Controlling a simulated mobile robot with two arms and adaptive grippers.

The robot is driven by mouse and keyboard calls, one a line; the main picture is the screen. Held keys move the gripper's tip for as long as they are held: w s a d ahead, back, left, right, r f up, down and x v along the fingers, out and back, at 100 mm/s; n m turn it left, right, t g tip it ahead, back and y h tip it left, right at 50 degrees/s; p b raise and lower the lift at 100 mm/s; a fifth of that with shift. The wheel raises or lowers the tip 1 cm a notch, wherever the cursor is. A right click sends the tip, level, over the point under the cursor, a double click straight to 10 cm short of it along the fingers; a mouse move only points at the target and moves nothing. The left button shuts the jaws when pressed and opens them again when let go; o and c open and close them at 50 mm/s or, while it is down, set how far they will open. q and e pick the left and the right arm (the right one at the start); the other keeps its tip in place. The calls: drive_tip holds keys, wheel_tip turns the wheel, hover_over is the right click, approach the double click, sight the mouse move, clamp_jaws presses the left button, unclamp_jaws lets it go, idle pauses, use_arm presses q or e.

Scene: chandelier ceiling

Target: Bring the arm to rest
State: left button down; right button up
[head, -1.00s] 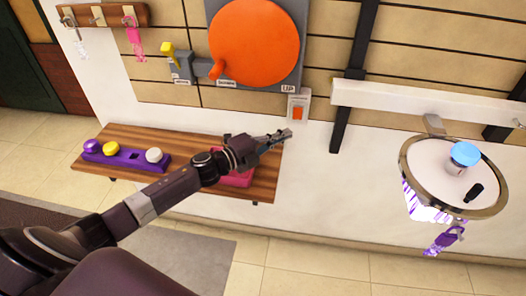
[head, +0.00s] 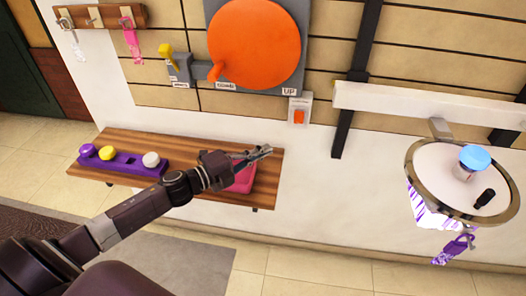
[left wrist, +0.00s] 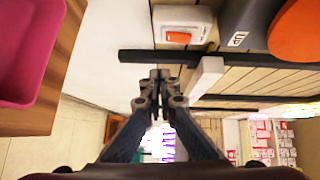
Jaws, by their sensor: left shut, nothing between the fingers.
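My left gripper (head: 262,153) is shut and empty. In the head view its arm reaches in from the lower left, and the gripper is seen over the right part of the wooden shelf (head: 262,195). It partly covers a pink tray (head: 240,180) on that shelf. In the left wrist view the closed fingers (left wrist: 160,82) point ahead with nothing between them, and the pink tray (left wrist: 25,50) is at the left edge. My right gripper is not in view.
An orange disc (head: 255,43) and an orange-button switch (head: 299,112) are on the wall. A purple holder (head: 125,165) with knobs sits on the shelf's left. A round table (head: 420,195) with a blue-lidded jar (head: 474,160) stands right. Keys hang from a rack (head: 100,15).

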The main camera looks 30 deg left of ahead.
use_arm(q)
drive_tip(key=s+f+n+g+y, duration=0.3)
drive_tip(key=s+f+n+y, duration=0.65)
drive_tip(key=n, duration=0.55)
drive_tip(key=s+d+f+n+g, duration=0.2)
drive_tip(key=s+g, duration=0.1)
drive_tip(key=s, duration=0.4)
drive_tip(key=s+d+f+n+g+h, duration=0.1)
drive_tip(key=s+d+f+n+g, duration=0.15)
drive_tip(key=s, duration=0.55)
drive_tip(key=s+d+f+n+g, duration=0.2)
drive_tip(key=s+g, duration=0.1)
drive_tip(key=s, duration=0.4)
wheel_tip(320, 180, down, 24)
drive_tip(key=s+g, duration=0.2)
drive_tip(key=s+a+f, duration=0.3)
drive_tip(key=s+f, duration=1.4)
drive_tip(key=shift+s+f+m+g, duration=0.2)
drive_tip(key=shift+m+g, duration=0.15)
